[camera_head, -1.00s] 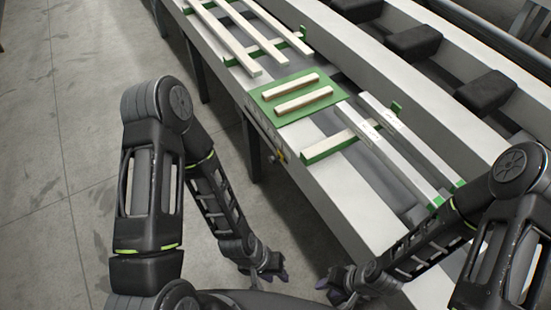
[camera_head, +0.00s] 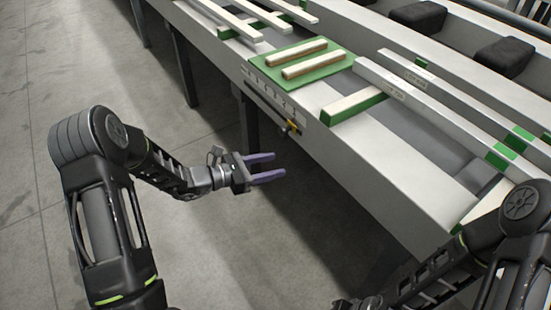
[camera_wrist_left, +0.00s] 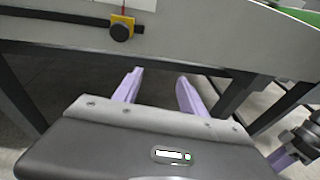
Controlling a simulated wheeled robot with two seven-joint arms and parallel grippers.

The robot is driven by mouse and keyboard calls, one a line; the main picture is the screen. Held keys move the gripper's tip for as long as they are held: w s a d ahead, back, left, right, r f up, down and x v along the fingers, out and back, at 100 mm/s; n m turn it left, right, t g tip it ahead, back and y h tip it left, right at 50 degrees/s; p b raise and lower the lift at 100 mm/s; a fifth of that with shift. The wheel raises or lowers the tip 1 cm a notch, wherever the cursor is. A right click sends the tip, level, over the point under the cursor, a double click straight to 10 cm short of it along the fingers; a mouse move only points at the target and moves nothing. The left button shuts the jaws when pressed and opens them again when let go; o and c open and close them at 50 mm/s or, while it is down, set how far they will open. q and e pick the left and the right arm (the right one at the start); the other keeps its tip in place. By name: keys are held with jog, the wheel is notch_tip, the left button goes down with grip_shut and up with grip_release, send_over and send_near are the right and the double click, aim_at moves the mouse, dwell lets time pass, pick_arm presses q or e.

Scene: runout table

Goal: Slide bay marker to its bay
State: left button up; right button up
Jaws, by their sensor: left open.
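The bay marker (camera_head: 292,127) is a small yellow slider with a dark round knob. It sits on a dark rail (camera_head: 268,104) along the table's front face, near the right end of the rail. It also shows at the top of the left wrist view (camera_wrist_left: 121,28). My left gripper (camera_head: 278,165) is open and empty, in front of the table and a little below the marker. Its two purple fingers (camera_wrist_left: 159,76) point at the table, apart from the marker. My right gripper is mostly cut off in the head view; part of it, with a purple finger (camera_wrist_left: 284,159), shows in the left wrist view.
Above the rail is a strip of small bay labels (camera_head: 285,95), too small to read. A green mat (camera_head: 259,73) with two wooden bars lies on the table (camera_head: 345,150). Long pale boards lie on either side. Floor in front is clear.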

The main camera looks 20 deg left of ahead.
aim_at(281, 132)
pick_arm(q)
jog(key=w+a+r+n+t, duration=0.2)
jog(key=w+a+r+t, duration=0.1)
jog(key=a+r, duration=0.1)
jog(key=shift+w+a+t+b, duration=0.35)
jog(key=shift+a+b, duration=0.1)
jog(key=shift+a, duration=0.25)
pick_arm(e)
jog(key=shift+s+a+f, duration=0.1)
jog(key=shift+f, duration=0.5)
jog(key=shift+s+a+f, duration=0.1)
jog(key=shift+f, duration=0.5)
pick_arm(q)
jog(key=shift+d, duration=0.1)
jog(key=x, duration=0.7)
jog(key=shift+w+d+f+b, duration=0.15)
jog(key=shift+w+d+b, duration=0.1)
jog(key=shift+w+b, duration=0.1)
pick_arm(e)
jog(key=shift+f, duration=0.35)
pick_arm(q)
jog(key=shift+c, duration=0.6)
grip_shut()
